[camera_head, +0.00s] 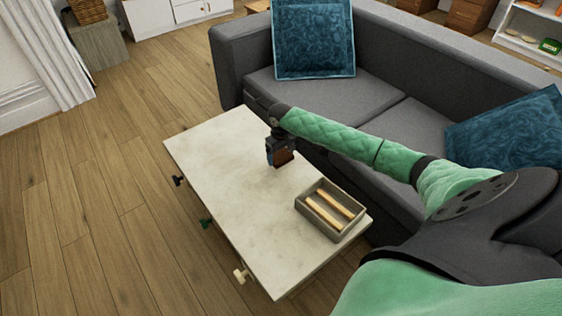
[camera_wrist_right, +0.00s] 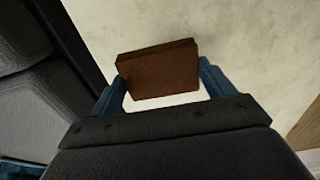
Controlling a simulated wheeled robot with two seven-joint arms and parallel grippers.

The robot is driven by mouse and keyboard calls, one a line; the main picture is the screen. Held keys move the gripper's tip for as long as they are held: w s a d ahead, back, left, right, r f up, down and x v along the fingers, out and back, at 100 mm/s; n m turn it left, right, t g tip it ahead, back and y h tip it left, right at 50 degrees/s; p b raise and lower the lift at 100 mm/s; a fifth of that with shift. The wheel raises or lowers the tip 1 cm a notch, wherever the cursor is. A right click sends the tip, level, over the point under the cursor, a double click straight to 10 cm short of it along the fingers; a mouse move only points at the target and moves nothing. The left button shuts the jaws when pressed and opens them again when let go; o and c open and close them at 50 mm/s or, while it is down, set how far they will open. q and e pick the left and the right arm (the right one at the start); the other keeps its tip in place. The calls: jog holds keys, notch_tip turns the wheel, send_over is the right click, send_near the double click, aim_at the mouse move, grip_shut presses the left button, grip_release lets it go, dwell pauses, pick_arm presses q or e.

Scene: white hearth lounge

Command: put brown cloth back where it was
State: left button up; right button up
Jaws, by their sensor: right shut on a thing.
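The brown cloth (camera_wrist_right: 160,73) shows in the right wrist view as a flat, folded brown block between the two blue fingers of my right gripper (camera_wrist_right: 160,85). My right gripper is shut on it. In the head view the right gripper (camera_head: 280,158) is over the far half of the pale table (camera_head: 215,145), and the cloth (camera_head: 284,157) shows as a small brown patch at its fingers. I cannot tell whether the cloth touches the tabletop. My left gripper is not in view.
A grey tray (camera_head: 330,233) holding wooden sticks stands at the table's near right end. Dark, green and cream knobs (camera_head: 241,275) stick out along the table's left side. A grey sofa (camera_head: 320,95) with blue cushions runs along the right. The table's left part is bare.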

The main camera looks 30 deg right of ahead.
aim_at(281, 156)
notch_tip(281, 156, down, 4)
jog(key=shift+r, duration=0.1)
dwell(0.4)
jog(key=o, duration=0.9)
notch_tip(281, 156, up, 11)
jog(key=shift+f+p, duration=0.15)
jog(key=shift+p, duration=0.2)
jog(key=shift+r, duration=0.7)
